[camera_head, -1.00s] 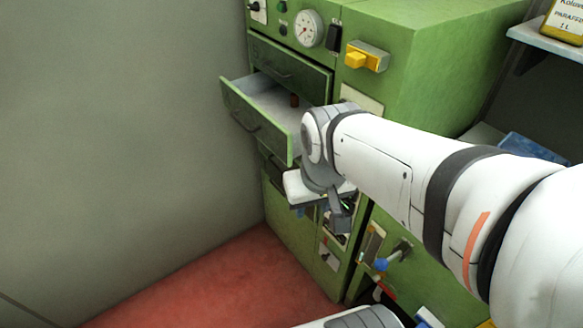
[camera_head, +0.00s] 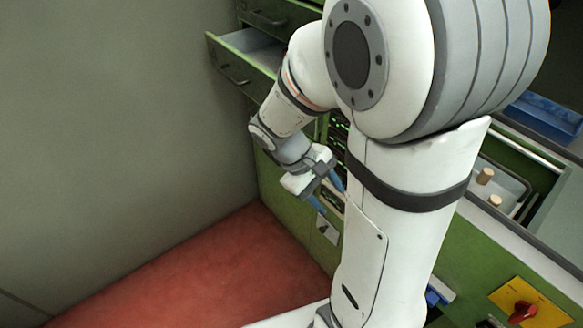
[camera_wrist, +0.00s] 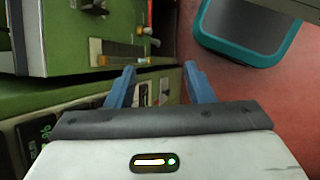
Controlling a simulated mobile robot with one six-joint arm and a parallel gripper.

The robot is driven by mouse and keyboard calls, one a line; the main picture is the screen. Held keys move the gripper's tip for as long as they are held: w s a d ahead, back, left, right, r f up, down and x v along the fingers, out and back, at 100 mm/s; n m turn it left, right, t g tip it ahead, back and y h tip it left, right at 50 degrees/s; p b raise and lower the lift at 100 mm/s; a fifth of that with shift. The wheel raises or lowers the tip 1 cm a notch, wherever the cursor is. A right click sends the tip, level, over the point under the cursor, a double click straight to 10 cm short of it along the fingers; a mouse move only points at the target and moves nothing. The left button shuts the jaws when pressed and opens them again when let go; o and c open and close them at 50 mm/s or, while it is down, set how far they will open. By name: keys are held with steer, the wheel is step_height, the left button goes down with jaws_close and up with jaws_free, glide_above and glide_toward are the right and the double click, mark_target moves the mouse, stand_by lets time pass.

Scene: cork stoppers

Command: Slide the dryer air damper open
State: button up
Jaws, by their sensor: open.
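My gripper (camera_head: 328,193) is open and empty, low in front of the green dryer cabinet (camera_head: 276,185) in the head view. In the wrist view its two blue fingers (camera_wrist: 161,86) stand apart with nothing between them. Beyond the fingers, a grey slotted plate (camera_wrist: 125,51) with small orange and pale knobs sits on a green panel. I cannot tell whether this is the air damper. My arm hides much of the cabinet front in the head view.
A drawer (camera_head: 230,68) stands open above my gripper. A tray with cork stoppers (camera_head: 485,176) is at the right, above a yellow plate with a red switch (camera_head: 522,311). The red floor (camera_head: 200,270) at left is clear. A teal-rimmed dark object (camera_wrist: 245,32) shows in the wrist view.

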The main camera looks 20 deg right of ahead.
steer(key=w+d+f+n+g+h+b, duration=0.1)
steer(key=w+f+n+h+b, duration=0.15)
steer(key=f, duration=0.45)
steer(key=w+d+f+n+h+b, duration=0.1)
steer(key=d+f+h+b, duration=0.1)
steer(key=f+b, duration=0.3)
steer(key=n+t+h+b, duration=0.7)
steer(key=n+t+b, duration=0.3)
steer(key=n+b, duration=0.4)
glide_toward(322, 232)
steer(key=d, duration=0.1)
steer(key=x, duration=0.2)
steer(key=b+x, duration=0.1)
steer(key=x, duration=0.5)
steer(key=shift+w+a+b, duration=0.1)
steer(key=shift+w+b, duration=0.2)
steer(key=shift+b, duration=0.05)
steer(key=shift+c, duration=0.3)
steer(key=shift+s+f, duration=0.1)
jaws_close()
